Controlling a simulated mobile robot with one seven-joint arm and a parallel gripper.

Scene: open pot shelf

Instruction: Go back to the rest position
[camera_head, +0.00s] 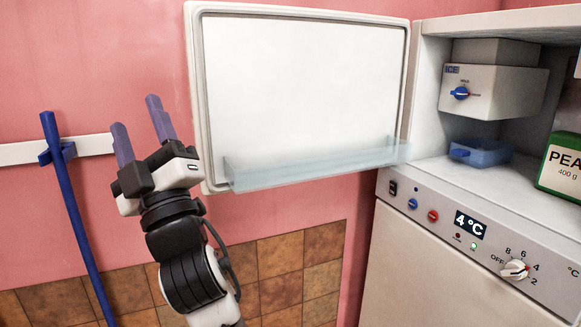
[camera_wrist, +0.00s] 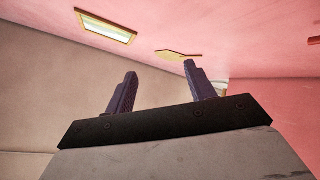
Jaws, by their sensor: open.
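My gripper (camera_head: 138,130) is raised in front of the pink wall in the head view, left of the open freezer door (camera_head: 300,90). Its two purple fingers point up and stand apart with nothing between them. In the wrist view my gripper (camera_wrist: 158,85) is also open and empty, with the walls and ceiling beyond it.
The white fridge (camera_head: 440,250) is on the right, its upper compartment open. Inside are a white ice box (camera_head: 510,92), a blue tray (camera_head: 482,153) and a green pea packet (camera_head: 562,166). The door has a clear shelf (camera_head: 310,165). A blue pole (camera_head: 75,220) stands at left.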

